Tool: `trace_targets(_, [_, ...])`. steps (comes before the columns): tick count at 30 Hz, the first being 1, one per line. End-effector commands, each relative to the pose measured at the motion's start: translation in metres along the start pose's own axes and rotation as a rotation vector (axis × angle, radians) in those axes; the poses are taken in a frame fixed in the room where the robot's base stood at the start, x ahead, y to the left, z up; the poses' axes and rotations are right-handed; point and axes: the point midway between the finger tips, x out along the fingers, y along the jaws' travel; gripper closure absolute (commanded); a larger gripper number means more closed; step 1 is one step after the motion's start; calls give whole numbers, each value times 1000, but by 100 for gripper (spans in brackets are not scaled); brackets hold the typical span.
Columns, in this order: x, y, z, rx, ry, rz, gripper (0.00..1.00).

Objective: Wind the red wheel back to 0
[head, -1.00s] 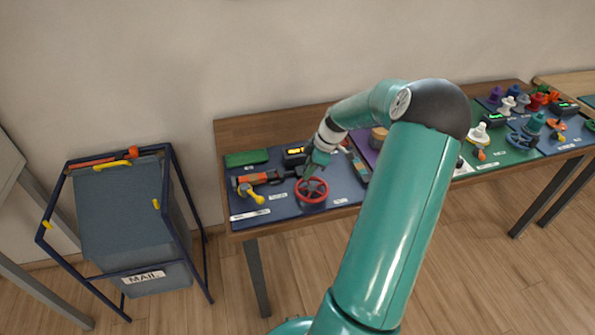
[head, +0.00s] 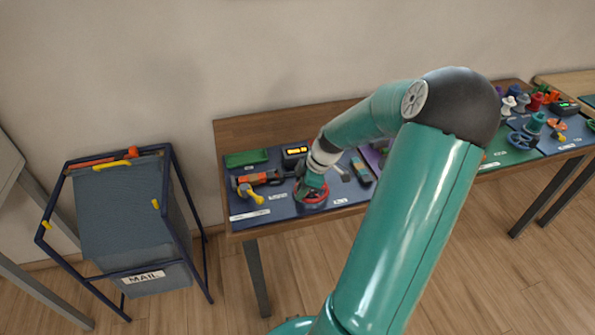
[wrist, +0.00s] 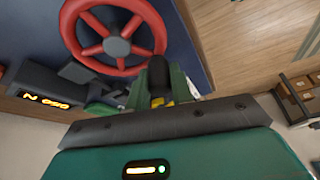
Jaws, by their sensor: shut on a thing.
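The red wheel (head: 321,192) stands on the blue mat at the left end of the bench, partly hidden behind my gripper in the head view. In the wrist view the red wheel (wrist: 117,46) shows its grey hub and red spokes. My gripper (wrist: 159,78) is at the wheel's rim, shut on a dark upright knob there. In the head view my gripper (head: 306,188) is down over the wheel's left side. A display box (head: 295,152) with lit amber characters stands behind the wheel; its lit face (wrist: 46,101) shows in the wrist view, hard to read.
An orange-and-black tool (head: 258,178) and a yellow-handled part (head: 250,193) lie left of the wheel. A green tray (head: 246,158) is behind them. A grey-green device (head: 361,170) lies to the right. A mail bin (head: 140,215) stands left of the bench.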

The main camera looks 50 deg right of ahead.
Motion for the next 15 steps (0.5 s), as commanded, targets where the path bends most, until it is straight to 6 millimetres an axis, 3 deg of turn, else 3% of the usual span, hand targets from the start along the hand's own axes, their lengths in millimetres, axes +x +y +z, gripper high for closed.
trace_targets(8, [-12,-11,26,-4,3,-7,100])
trace_targets(15, [-9,-11,23,-7,1,-12,100])
